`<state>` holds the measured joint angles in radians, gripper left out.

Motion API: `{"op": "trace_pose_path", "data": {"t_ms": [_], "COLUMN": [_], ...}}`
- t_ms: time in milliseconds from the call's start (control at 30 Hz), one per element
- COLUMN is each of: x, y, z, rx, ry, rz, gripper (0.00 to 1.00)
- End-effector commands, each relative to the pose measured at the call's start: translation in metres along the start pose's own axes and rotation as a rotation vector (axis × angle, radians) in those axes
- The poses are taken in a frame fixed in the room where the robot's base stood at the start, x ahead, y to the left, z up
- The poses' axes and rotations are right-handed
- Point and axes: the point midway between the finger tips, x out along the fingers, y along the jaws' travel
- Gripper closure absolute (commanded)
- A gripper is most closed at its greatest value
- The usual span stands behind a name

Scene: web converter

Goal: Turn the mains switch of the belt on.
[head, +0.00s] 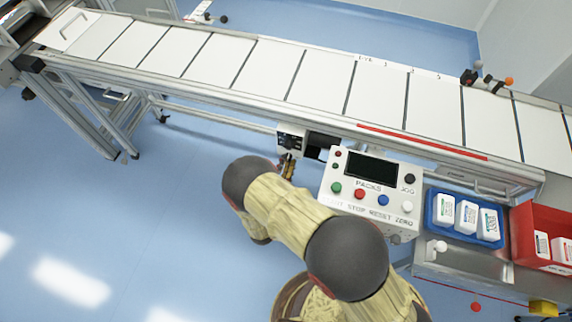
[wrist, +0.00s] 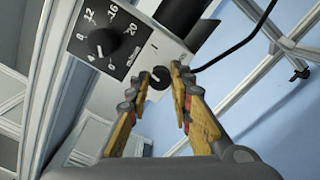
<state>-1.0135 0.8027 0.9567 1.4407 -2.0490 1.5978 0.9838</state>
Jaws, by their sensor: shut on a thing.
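The mains switch (wrist: 157,84) of the belt is a small dark round knob with a white pointer line. It sits on the pale face of a control box (wrist: 139,47), and a small "I" mark shows above it. My gripper (wrist: 160,76) has its two fingers on either side of the switch, shut on it. The fingers hide the switch's sides and any mark below it. In the head view the box (head: 291,140) hangs under the belt's front edge, with my gripper (head: 287,166) at its lower part; the switch itself cannot be made out there.
A larger black dial (wrist: 103,43) with numbers sits beside the switch on the same box. A black cable (wrist: 243,43) runs past on the right. The button panel (head: 371,190), a blue tray (head: 430,222) and a red bin (head: 521,238) stand right of my arm.

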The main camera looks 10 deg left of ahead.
Motion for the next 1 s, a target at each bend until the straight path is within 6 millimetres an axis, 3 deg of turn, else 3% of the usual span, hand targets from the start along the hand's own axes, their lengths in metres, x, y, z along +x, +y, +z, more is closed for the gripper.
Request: {"op": "trace_pose_path", "data": {"t_ms": [500,1000], "x": [-0.0001,-0.0001], "y": [-0.0026,-0.0026], "z": [-0.0008,-0.0007], "rx": [0.45,0.645], "ry": [0.0,0.0], "rz": [0.0,-0.002], "gripper": [1.0,1.0]}}
